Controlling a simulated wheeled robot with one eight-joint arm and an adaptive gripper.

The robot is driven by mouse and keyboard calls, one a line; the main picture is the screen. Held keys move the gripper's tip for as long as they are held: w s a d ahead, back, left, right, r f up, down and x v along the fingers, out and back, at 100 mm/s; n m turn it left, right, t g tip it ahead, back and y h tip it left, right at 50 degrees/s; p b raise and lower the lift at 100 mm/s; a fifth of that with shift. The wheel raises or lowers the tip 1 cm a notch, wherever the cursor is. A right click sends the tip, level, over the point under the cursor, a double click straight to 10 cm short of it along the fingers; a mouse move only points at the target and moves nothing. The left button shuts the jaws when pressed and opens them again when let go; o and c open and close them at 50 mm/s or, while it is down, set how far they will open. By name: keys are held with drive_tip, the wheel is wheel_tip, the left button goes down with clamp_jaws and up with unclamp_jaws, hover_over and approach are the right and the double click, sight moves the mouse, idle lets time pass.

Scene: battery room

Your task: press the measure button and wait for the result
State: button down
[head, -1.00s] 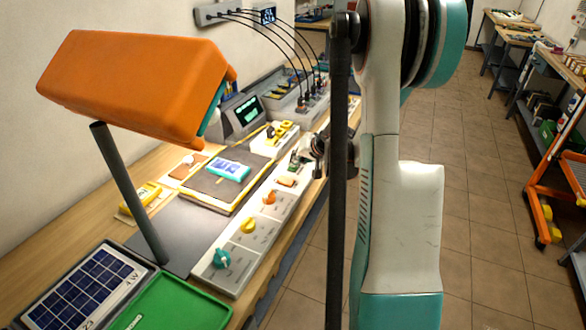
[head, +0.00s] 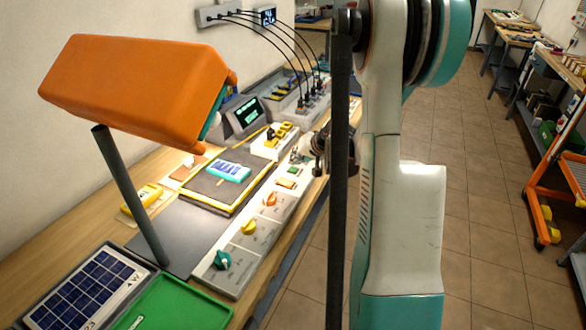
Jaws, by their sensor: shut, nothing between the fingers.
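A long grey control panel runs along the bench front, with a teal knob (head: 222,260), a yellow knob (head: 249,227) and an orange knob (head: 270,199). Beyond them is a small green, orange-edged piece (head: 286,183), with another small green piece (head: 294,170) past it. I cannot tell which part is the measure button. A dark screen (head: 247,113) shows green text too small to read. My gripper (head: 304,154) is shut and empty, low over the panel's far part. My arm partly hides it, and contact cannot be made out.
A blue-and-white pack (head: 229,171) lies on a dark yellow-edged mat (head: 204,191). An orange lamp-like head (head: 140,88) on a dark post overhangs the bench. A solar panel (head: 85,288) and green tray (head: 175,305) lie in front.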

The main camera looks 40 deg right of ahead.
sight(295, 168)
drive_tip(key=shift+r+p, duration=1.55)
drive_tip(key=shift+r, duration=0.95)
